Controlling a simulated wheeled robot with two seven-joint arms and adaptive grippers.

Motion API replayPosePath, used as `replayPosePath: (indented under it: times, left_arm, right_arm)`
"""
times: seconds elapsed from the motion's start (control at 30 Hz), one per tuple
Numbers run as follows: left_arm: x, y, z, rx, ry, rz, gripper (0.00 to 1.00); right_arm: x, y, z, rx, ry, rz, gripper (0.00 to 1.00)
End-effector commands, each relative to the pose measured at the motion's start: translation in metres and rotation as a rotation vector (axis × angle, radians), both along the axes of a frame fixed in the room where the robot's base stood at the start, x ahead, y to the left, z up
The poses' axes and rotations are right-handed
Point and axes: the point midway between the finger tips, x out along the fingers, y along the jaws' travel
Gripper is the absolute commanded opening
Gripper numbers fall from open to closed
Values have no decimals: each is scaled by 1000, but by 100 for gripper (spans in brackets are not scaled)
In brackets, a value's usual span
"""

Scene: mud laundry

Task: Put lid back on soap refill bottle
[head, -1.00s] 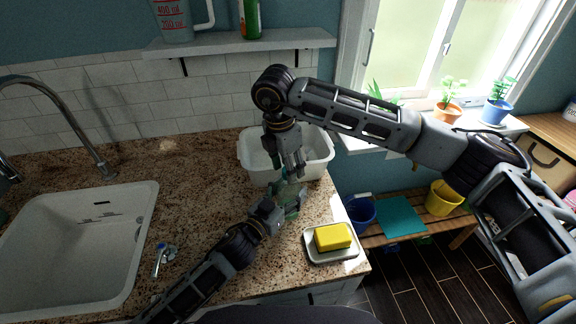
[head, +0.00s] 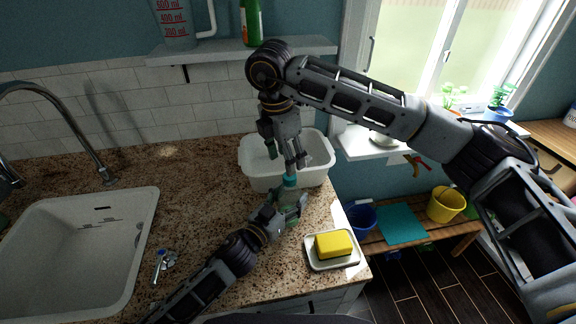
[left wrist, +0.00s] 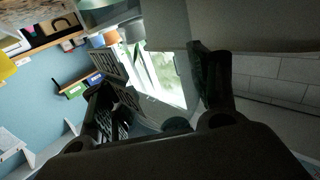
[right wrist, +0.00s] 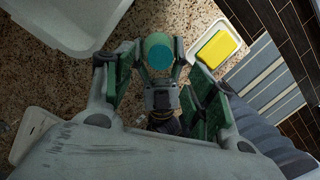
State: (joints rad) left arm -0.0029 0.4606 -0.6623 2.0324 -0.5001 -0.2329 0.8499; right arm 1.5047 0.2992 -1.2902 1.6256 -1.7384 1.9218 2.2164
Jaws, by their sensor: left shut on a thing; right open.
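The soap refill bottle (head: 289,197) stands upright at the front of the sink counter, with its teal lid (head: 290,181) on top. My left gripper (head: 287,209) is shut on the bottle's body and hides most of it. My right gripper (head: 288,157) is open and empty, pointing down just above the lid. In the right wrist view the round teal lid (right wrist: 158,50) shows from above between the parted green-padded fingers, apart from them. Whether the lid is fully seated cannot be told. In the left wrist view the bottle is hard to make out.
A white basin (head: 262,180) stands close behind the bottle. A shelf (head: 240,48) hangs above.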

Motion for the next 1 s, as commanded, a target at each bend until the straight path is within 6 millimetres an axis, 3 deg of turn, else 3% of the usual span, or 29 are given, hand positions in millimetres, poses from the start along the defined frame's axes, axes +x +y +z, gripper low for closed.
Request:
replayPosePath:
  times: [0.2, 0.4, 0.83, 0.87, 1.0]
  left_arm:
    - [0, 0, -1, 1, 0, 1, 0]
    - [0, 0, 0, 1, 0, 1, 0]
    - [0, 0, 0, 1, 1, 0, 0]
    - [0, 0, 0, 1, 1, 0, 62]
    - [0, 0, 0, 1, 1, 0, 80]
  right_arm:
    - [-2, 4, 33, 0, -3, -2, 56]
    - [-4, 6, 52, 0, -2, -1, 56]
    - [-5, 7, 59, -1, -1, -2, 56]
    - [-5, 7, 59, -1, -1, -2, 56]
    - [-5, 7, 59, -1, -1, -2, 56]
